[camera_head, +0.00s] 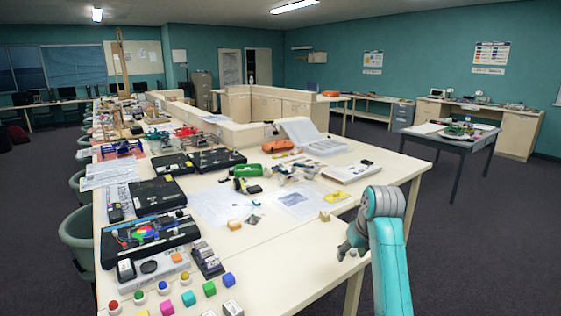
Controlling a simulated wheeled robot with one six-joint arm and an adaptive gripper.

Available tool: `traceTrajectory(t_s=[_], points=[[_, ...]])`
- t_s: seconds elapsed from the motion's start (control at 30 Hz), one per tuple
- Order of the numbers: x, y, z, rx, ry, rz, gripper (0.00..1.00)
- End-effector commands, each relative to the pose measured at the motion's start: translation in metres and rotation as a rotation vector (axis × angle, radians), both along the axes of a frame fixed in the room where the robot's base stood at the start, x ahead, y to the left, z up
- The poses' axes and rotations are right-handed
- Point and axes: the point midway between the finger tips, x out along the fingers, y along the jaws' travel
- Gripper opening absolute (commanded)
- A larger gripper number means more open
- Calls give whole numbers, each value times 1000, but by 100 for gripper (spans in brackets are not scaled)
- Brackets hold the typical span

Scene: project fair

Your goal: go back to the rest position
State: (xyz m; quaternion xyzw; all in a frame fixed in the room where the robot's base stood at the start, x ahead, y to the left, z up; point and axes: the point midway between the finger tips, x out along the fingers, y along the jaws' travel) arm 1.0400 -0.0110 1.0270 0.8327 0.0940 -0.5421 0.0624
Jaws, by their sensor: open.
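My arm rises at the lower right, and my gripper (343,252) hangs at its end, beside the right edge of the long cream table (290,245). The gripper looks small and dark grey, with its fingers pointing down and left. It is open, and I see nothing held in it. It appears close to the table edge; I cannot tell its exact height above the top.
Coloured blocks (209,289), black cases (157,196), papers (220,205) and a green cylinder (246,170) crowd the table. A small wooden block (324,216) lies near the gripper. A dark-legged side table (452,141) stands right. Carpet (470,240) between is clear.

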Motion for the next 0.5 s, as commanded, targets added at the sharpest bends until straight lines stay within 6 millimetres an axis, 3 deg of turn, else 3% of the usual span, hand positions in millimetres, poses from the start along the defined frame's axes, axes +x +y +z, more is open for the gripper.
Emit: traceTrajectory(t_s=[0.37,0.5], points=[[-14,2,-68,8,-49,-24,55],[-28,4,-108,13,-82,-41,55]])
